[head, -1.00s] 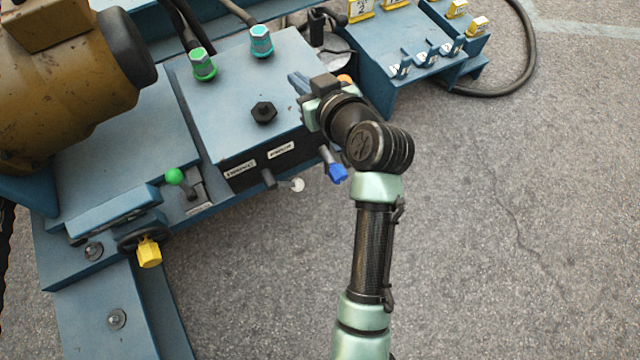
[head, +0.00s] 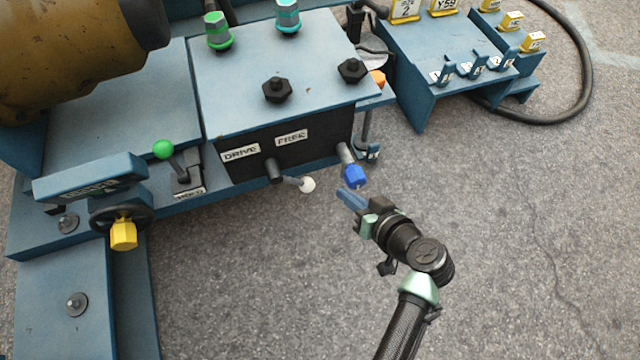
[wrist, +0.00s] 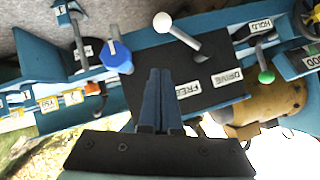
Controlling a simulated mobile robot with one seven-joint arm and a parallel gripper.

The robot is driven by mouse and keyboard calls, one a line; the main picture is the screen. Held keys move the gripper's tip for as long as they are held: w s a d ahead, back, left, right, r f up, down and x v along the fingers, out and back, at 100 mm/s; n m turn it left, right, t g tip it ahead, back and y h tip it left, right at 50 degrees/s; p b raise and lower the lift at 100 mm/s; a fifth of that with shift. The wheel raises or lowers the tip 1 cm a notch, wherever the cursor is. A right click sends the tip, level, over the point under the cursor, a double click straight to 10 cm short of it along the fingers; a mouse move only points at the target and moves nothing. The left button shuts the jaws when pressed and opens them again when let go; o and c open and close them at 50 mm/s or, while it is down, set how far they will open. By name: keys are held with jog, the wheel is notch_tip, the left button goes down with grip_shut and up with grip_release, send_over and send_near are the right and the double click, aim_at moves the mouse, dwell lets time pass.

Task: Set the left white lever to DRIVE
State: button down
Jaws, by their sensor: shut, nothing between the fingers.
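The white-knobbed lever (head: 308,184) sticks out from the dark front panel (head: 235,172) of the blue box and points to the right, on the side of the FREE label (head: 291,138). The DRIVE label (head: 240,153) is to the left of FREE. The lever also shows in the wrist view (wrist: 163,22), above the fingers. My gripper (head: 345,197) is shut and empty, in front of the panel and to the right of the white knob, apart from it. In the wrist view the blue fingers (wrist: 159,78) lie together, pointing toward the panel.
A blue-capped lever (head: 355,176) is close beside my fingertips. A green-knobbed lever (head: 164,150) and a yellow-handled wheel (head: 123,233) are at the left. A blue rack (head: 425,85) with yellow tags stands at the back right. The pavement in front is clear.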

jog(key=b, duration=0.6)
send_over(309, 178)
jog(key=s+d, duration=0.3)
jog(key=d, duration=0.1)
notch_tip(309, 178, down, 6)
jog(key=a+f+b, duration=0.2)
jog(key=f, duration=0.1)
jog(key=shift+s, duration=0.1)
